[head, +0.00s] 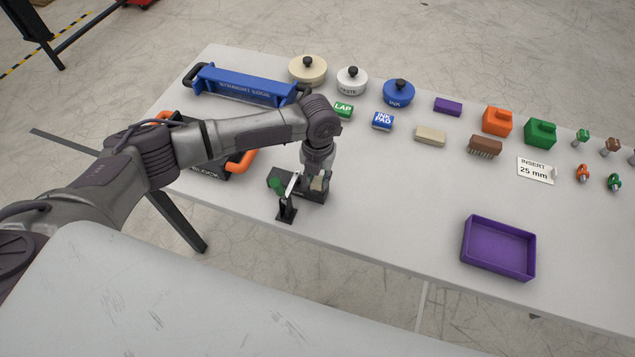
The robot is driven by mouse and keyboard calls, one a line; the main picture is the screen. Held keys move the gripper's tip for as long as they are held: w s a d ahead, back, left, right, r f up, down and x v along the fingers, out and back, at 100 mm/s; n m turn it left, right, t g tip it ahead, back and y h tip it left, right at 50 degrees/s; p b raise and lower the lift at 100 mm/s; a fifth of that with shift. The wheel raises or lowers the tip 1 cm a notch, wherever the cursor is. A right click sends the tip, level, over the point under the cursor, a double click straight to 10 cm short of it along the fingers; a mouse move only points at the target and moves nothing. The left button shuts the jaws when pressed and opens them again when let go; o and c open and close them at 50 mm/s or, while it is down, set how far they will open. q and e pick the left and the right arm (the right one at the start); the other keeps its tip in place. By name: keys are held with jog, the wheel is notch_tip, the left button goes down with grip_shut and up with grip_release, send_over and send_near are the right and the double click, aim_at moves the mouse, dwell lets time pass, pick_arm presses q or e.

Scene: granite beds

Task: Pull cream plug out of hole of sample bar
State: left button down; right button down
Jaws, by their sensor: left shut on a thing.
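My left gripper (316,178) reaches down at the front edge of the table, left of the middle. It is shut on a small cream piece (318,185), which looks like the cream plug. Below and around it is a dark block (313,195), which looks like the sample bar. The gripper hides most of the bar and its hole, so I cannot tell whether the plug is still seated. My right gripper is not in view.
A black block with orange handles (205,165) lies behind my arm. A purple tray (467,247) stands at the right. The table between is clear.

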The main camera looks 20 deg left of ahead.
aim_at(318, 179)
pick_arm(q)
jog(key=shift+r+p, duration=1.95)
jog(key=shift+r, duration=0.05)
